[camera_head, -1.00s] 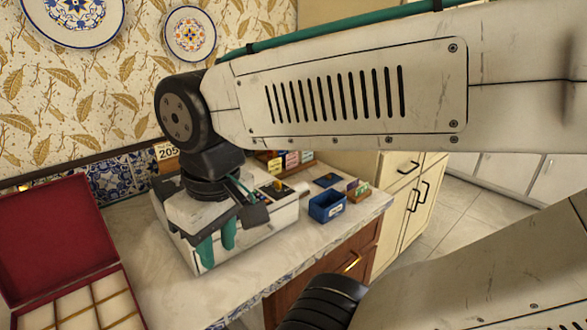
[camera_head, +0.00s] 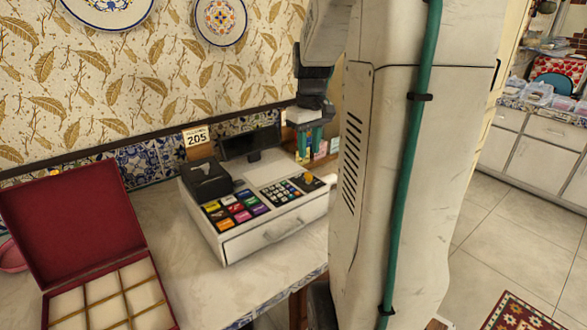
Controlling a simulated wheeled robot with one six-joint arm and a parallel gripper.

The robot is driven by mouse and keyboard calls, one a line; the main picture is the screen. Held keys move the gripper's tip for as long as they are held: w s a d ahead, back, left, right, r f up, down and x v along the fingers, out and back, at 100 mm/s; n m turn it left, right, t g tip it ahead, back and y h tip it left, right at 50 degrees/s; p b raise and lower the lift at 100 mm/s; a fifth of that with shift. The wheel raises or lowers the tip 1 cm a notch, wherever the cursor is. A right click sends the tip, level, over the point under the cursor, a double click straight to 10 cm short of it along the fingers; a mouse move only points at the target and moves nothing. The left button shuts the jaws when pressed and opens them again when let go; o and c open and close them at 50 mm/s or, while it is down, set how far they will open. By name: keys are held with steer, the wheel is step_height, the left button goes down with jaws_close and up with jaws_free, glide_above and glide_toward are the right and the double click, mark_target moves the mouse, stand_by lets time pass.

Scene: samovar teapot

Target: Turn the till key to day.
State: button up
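The white till (camera_head: 268,243) stands on the counter, with coloured buttons and a number pad on top. A small yellow-orange knob (camera_head: 308,178), which looks like the till key, sits at the right end of its top; its setting is too small to read. My gripper (camera_head: 309,153) points down with its teal fingers just behind the knob, near the till's back right corner. The fingers look apart with nothing seen between them. I cannot tell whether a finger touches the till or the knob.
My arm hides the counter right of the till. An open red box (camera_head: 75,230) with compartments lies at the left. Small coloured items (camera_head: 325,149) stand near my gripper. Plates (camera_head: 221,20) hang on the wall.

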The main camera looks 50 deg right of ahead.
mark_target(308, 173)
step_height(308, 173, down, 8)
steer(key=shift+r, duration=0.15)
stand_by(0.3)
jaws_close()
